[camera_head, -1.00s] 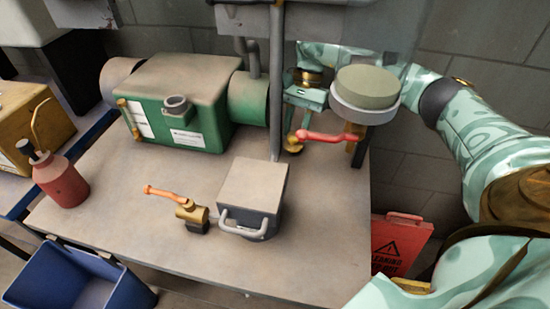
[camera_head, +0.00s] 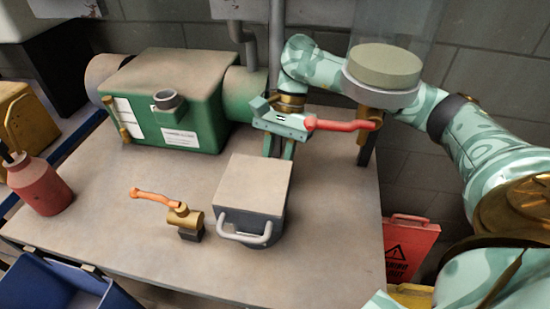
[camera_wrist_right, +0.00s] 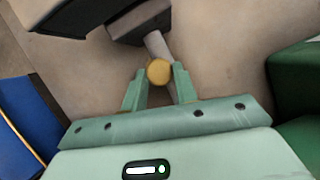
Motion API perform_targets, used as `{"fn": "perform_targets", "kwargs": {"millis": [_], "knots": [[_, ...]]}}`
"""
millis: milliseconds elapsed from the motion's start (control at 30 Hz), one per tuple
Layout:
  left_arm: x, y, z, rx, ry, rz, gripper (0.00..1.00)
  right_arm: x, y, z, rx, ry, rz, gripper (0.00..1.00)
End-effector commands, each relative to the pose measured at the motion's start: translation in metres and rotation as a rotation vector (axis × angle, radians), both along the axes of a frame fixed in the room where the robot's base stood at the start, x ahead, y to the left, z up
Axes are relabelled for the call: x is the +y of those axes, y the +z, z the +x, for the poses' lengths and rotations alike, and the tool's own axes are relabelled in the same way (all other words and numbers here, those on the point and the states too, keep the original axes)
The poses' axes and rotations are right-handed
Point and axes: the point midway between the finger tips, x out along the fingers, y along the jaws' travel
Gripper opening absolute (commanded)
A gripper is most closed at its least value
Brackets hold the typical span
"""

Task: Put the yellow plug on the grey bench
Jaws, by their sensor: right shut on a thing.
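My right gripper (camera_head: 279,148) is over the back of the grey bench (camera_head: 335,230), just behind a grey box, with its fingers pointing down. In the right wrist view its two fingers (camera_wrist_right: 161,72) are shut on the round yellow plug (camera_wrist_right: 159,71). The bench top lies beneath it in that view, with a grey rod right beside the plug. The head view hides the plug and fingertips behind the box, so I cannot tell whether the plug touches the bench. My left gripper is not in view.
The grey box (camera_head: 252,190) with a handle stands close in front of the gripper. A red-levered valve (camera_head: 340,125) is close at its right, a green tank (camera_head: 175,110) at its left. An orange-levered brass valve (camera_head: 186,218) stands on the bench. The bench's right front is clear.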

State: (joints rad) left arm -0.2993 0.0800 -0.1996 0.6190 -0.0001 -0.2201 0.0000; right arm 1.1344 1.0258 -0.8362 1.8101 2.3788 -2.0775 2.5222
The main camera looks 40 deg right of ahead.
Motion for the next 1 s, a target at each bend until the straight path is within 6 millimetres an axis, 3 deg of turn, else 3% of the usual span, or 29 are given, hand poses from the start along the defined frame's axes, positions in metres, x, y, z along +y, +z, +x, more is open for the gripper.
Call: {"fn": "perform_targets", "kwargs": {"millis": [233, 267, 333, 667, 833, 1000], "knots": [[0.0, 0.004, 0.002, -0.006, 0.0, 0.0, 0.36, 0.0, 0.001, 0.0, 0.0, 0.0, 0.001, 0.07], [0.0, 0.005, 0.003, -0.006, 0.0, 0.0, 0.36, 0.0, 0.001, 0.0, 0.0, 0.0, 0.001, 0.32], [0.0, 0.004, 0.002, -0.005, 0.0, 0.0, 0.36, 0.0, 0.0, 0.0, -0.001, 0.0, 0.0, 0.51], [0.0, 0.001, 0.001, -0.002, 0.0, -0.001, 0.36, 0.0, 0.0, 0.0, 0.0, 0.001, 0.0, 0.51], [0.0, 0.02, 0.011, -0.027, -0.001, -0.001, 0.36, -0.005, 0.023, 0.001, -0.006, -0.002, 0.001, 0.51], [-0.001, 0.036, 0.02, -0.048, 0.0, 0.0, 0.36, -0.046, 0.021, 0.021, -0.004, -0.008, 0.0, 0.51]]}}
